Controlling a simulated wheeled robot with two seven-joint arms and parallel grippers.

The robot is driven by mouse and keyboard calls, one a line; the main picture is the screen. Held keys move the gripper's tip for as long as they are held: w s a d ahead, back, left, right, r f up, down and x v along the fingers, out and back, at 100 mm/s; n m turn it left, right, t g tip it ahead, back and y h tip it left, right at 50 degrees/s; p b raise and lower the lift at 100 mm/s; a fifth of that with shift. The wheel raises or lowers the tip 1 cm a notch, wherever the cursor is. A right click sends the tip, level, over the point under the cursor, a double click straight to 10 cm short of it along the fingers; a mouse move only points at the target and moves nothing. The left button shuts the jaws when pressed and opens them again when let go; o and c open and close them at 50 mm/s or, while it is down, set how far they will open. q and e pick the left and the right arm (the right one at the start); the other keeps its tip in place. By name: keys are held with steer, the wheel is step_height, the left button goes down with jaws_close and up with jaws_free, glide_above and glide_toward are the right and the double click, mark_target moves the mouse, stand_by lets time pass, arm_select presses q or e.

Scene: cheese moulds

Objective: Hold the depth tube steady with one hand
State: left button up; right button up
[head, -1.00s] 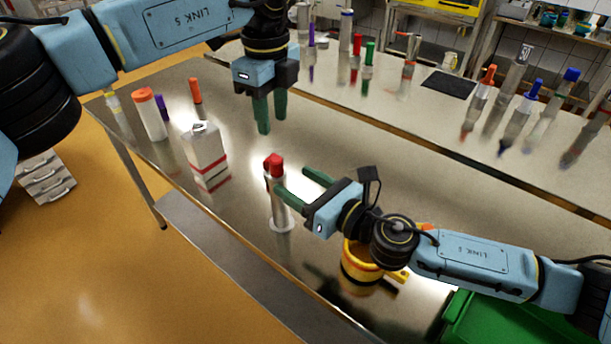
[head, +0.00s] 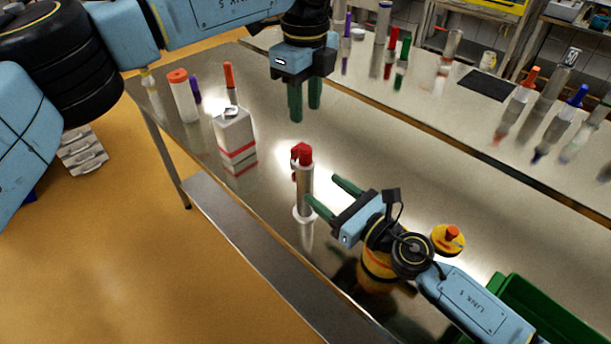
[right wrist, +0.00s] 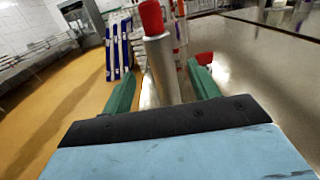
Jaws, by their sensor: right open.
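The depth tube (head: 304,184), a silver tube with a red cap, stands upright on the shiny steel table (head: 265,205). It also shows in the right wrist view (right wrist: 161,68), between the two green fingers. My right gripper (head: 322,189) is open, its fingertips beside the tube; I cannot tell whether either finger touches it. My left gripper (head: 305,114) hangs fingers-down behind and above the tube, open and empty. A second red piece shows beside the tube's cap; what it belongs to is unclear.
A white carton with red bands (head: 235,137) stands left of the tube. An orange-capped white tube (head: 182,97) is at the far left. A yellow-and-black container (head: 378,271) is partly hidden under my right arm. A green bin (head: 545,318) is at lower right.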

mark_target(305, 147)
steer(key=shift+f+x, duration=0.2)
steer(key=shift+x, duration=1)
steer(key=shift+f+x, duration=0.15)
steer(key=shift+x, duration=1.05)
steer(key=shift+f+x, duration=0.2)
steer(key=shift+x, duration=1.05)
steer(key=shift+d, duration=0.1)
steer(key=c, duration=1.3)
arm_select(q)
steer(key=shift+o, duration=1.1)
steer(key=shift+r, duration=0.1)
steer(key=shift+m, duration=0.9)
step_height(305, 147, down, 11)
steer(key=shift+f, duration=0.1)
jaws_close()
